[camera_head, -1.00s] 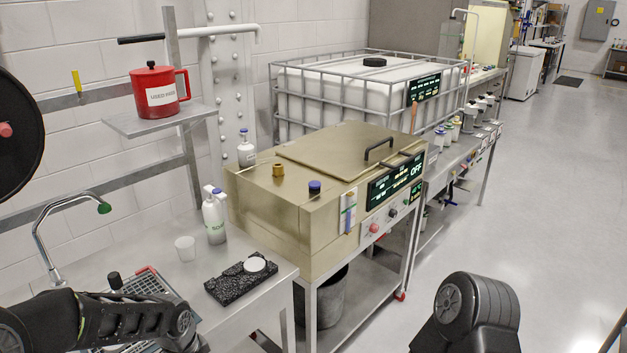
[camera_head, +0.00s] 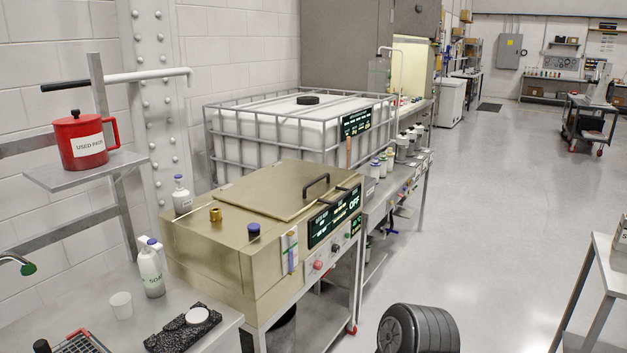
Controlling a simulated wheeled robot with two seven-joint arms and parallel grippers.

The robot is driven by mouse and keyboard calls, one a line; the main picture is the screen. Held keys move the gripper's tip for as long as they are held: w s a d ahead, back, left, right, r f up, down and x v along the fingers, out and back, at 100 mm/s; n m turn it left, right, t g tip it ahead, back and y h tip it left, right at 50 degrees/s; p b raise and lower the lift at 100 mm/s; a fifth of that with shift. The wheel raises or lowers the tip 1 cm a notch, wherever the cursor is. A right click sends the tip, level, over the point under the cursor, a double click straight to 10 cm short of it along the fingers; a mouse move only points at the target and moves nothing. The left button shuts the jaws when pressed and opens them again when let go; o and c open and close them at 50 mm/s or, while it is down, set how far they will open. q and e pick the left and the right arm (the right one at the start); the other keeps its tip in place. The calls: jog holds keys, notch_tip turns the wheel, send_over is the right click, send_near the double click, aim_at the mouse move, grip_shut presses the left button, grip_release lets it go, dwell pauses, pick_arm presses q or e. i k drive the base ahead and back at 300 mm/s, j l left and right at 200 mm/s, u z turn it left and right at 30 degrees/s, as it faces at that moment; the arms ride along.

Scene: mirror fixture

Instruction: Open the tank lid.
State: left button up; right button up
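The tank (camera_head: 222,270) is a brass-coloured box on a metal stand left of centre. Its flat lid (camera_head: 265,189) lies shut on top. A dark arched handle (camera_head: 316,184) stands up at the lid's right side. The front carries a dark display (camera_head: 333,215) reading OFF and several knobs. One dark rounded link of my arm shows at the bottom centre, in front of and below the tank. Neither gripper is in the picture.
A soap bottle (camera_head: 151,268), a white cup (camera_head: 121,305) and a black block (camera_head: 184,329) stand on the bench at left. A red pot (camera_head: 81,142) sits on a shelf. A caged white container (camera_head: 292,128) is behind the tank. Floor at right is clear up to a table (camera_head: 607,262).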

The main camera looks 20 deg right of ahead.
aim_at(282, 191)
jog(key=i+l+u, duration=0.1)
jog(key=l, duration=0.4)
jog(key=i+l, duration=0.3)
jog(key=l, duration=0.25)
jog(key=i+l+u, duration=0.15)
jog(key=l, duration=0.35)
jog(key=i+l, duration=0.25)
jog(key=l, duration=0.3)
jog(key=i+l+u, duration=0.15)
jog(key=l, duration=0.4)
jog(key=i+l+u, duration=0.1)
jog(key=l, duration=0.45)
jog(key=i+l, duration=0.2)
jog(key=l, duration=0.4)
jog(key=i+l+u, duration=0.15)
jog(key=l, duration=0.45)
